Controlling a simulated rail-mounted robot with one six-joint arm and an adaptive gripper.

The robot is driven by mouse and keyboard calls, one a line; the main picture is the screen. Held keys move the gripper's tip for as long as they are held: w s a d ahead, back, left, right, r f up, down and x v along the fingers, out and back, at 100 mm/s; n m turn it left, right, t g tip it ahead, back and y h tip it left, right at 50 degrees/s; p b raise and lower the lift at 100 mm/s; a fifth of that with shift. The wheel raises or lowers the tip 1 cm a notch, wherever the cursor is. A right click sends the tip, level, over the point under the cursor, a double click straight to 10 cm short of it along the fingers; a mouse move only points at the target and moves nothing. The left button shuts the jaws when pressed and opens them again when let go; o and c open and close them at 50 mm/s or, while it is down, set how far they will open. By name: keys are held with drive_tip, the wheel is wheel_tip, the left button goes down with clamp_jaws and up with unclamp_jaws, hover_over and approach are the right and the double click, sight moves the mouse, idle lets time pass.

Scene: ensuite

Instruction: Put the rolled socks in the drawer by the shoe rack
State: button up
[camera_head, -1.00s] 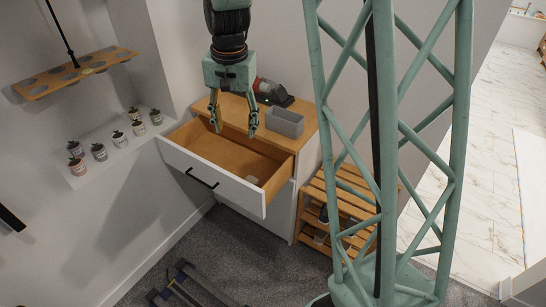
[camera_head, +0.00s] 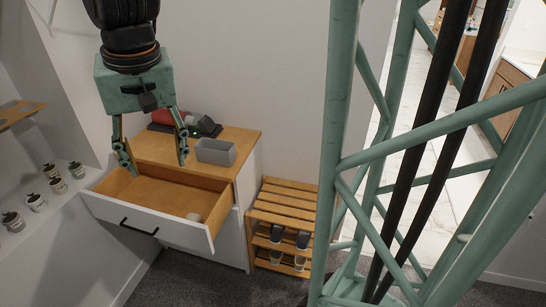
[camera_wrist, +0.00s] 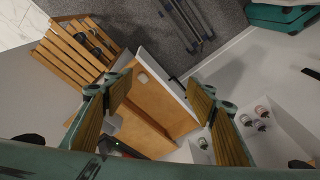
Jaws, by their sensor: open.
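The white-fronted drawer (camera_head: 140,219) is pulled open from the cabinet beside the shoe rack (camera_head: 285,205). It also shows in the wrist view (camera_wrist: 160,98). A small pale rounded item (camera_head: 193,217) lies inside, in the drawer's front right corner; it shows in the wrist view too (camera_wrist: 142,77). It may be the rolled socks, but it is too small to be sure. My gripper (camera_head: 155,163) is open and empty, pointing down above the drawer, apart from it. In the wrist view its fingers (camera_wrist: 158,95) stand wide with nothing between them.
A grey bin (camera_head: 215,152) and a red and dark object (camera_head: 185,121) stand on the cabinet top (camera_head: 232,140). Shoes (camera_head: 290,238) sit on the rack's lower shelves. Small potted plants (camera_head: 54,178) line a ledge at left. A blue-grey frame (camera_wrist: 187,22) lies on the carpet.

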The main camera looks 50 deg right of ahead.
drive_tip(key=s+a+r+n+t, duration=0.1)
drive_tip(key=s+a+r+n, duration=0.1)
drive_tip(key=s, duration=0.9)
drive_tip(key=s+a+r+n, duration=0.3)
drive_tip(key=s+r, duration=0.2)
drive_tip(key=s, duration=0.7)
drive_tip(key=shift+s+r+t, duration=0.15)
drive_tip(key=shift+s+t, duration=0.05)
drive_tip(key=shift+t, duration=0.2)
